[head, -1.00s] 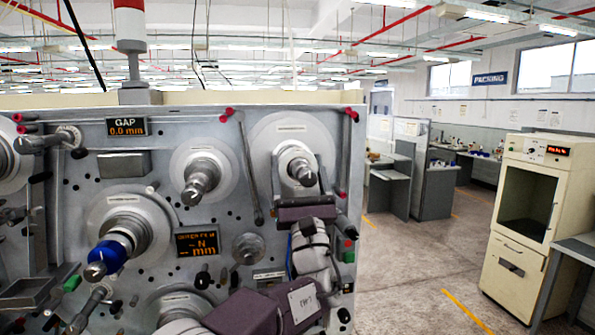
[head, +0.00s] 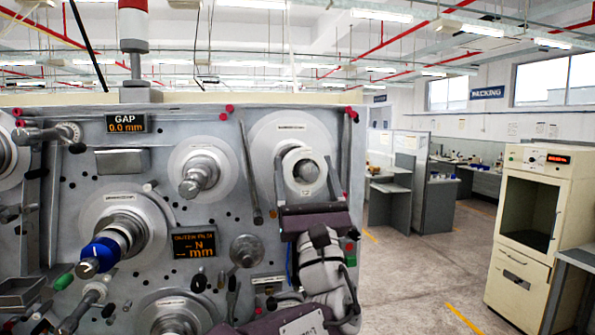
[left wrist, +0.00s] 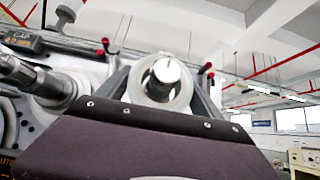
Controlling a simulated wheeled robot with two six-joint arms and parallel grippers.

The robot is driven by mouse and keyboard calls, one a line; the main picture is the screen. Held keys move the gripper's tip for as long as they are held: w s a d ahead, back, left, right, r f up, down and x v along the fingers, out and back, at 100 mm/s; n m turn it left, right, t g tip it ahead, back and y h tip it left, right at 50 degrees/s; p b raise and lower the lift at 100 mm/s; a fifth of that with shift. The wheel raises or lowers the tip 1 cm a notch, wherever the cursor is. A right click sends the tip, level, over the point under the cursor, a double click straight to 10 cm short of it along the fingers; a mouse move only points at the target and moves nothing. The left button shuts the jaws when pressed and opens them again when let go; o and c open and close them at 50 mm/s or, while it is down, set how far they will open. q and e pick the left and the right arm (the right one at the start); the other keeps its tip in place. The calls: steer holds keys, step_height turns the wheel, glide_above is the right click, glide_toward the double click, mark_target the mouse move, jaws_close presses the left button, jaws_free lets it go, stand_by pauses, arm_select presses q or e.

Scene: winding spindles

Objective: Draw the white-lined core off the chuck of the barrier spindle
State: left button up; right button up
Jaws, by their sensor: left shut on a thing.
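The barrier spindle is the upper right one, with a pale round flange (head: 262,138) on the grey machine face. The white-lined core (head: 303,151) is a pale ring in front of it, and it shows in the left wrist view (left wrist: 182,93). The ring surrounds the grey chuck end (head: 308,172), which shows inside its bore. My left gripper (head: 305,166) is shut on the core, one finger on each side, its dark palm below. How much chuck is still inside the core is hidden. My right gripper is not in view.
Another bare grey spindle (head: 197,177) stands left of the core. A spindle with a blue ring (head: 103,252) projects at lower left. A thin bar (head: 250,172) runs beside the flange. Open floor (head: 410,270) and a cream cabinet (head: 528,215) lie to the right.

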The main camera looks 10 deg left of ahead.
mark_target(310, 169)
arm_select(q)
steer(key=shift+s+d+b, duration=0.35)
steer(key=shift+s+b, duration=0.1)
steer(key=shift+s, duration=0.35)
steer(key=shift+s+d+b, duration=0.3)
steer(key=shift+s+b, duration=0.2)
steer(key=shift+s, duration=0.35)
steer(key=shift+s+d+b, duration=0.35)
steer(key=shift+s+b, duration=0.1)
steer(key=shift+s, duration=0.35)
steer(key=shift+s+d+b, duration=0.3)
steer(key=shift+s, duration=0.35)
steer(key=shift+s+d+b, duration=0.25)
steer(key=shift+s, duration=0.4)
steer(key=shift+o, duration=1.1)
steer(key=c, duration=0.9)
steer(key=shift+c, duration=0.2)
